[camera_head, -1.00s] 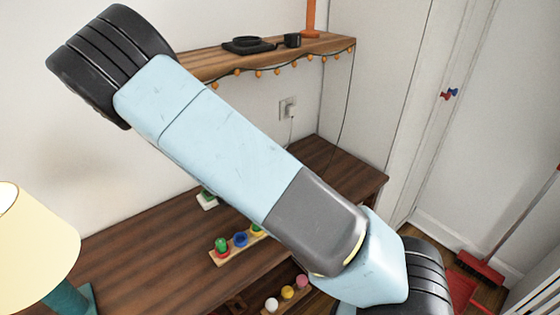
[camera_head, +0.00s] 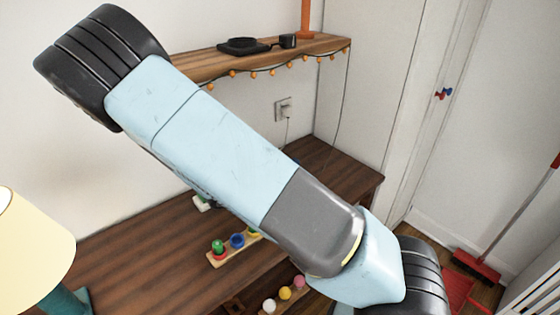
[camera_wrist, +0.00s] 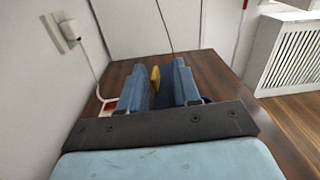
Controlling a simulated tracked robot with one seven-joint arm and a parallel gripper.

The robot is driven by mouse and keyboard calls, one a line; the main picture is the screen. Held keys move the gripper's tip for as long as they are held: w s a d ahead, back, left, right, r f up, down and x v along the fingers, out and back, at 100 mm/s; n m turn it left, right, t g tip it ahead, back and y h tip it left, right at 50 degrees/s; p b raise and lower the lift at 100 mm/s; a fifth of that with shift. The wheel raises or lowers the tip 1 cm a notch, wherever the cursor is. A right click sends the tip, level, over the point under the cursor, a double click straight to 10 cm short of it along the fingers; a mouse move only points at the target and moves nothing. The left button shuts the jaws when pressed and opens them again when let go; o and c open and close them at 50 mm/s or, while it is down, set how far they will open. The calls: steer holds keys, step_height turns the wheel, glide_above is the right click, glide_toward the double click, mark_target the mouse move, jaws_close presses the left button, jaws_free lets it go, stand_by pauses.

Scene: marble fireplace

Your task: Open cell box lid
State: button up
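I cannot clearly make out a cell box or its lid; my arm covers part of the desk in the head view. In the wrist view my gripper (camera_wrist: 160,76) shows two blue-grey fingers standing apart, pointing over the dark wooden desk (camera_wrist: 215,66). A small yellow piece (camera_wrist: 155,79) and a dark blue area show in the gap between the fingers. I cannot tell whether either touches a finger. A small red and white thing (camera_wrist: 108,104) lies left of the left finger, partly hidden. The gripper's fingers do not show in the head view.
A peg board (camera_head: 222,258) with coloured pieces lies on the desk (camera_head: 130,245). A lamp (camera_head: 35,240) stands at the left. A wall shelf (camera_head: 200,66) hangs above. A socket with a plug (camera_wrist: 70,31) is on the wall.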

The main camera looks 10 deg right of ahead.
steer(key=v, duration=1.4)
steer(key=shift+s+a, duration=0.2)
steer(key=shift+a, duration=0.05)
stand_by(1.1)
stand_by(0.5)
steer(key=v, duration=1.3)
steer(key=shift+s+a, duration=0.15)
steer(key=shift+a, duration=0.2)
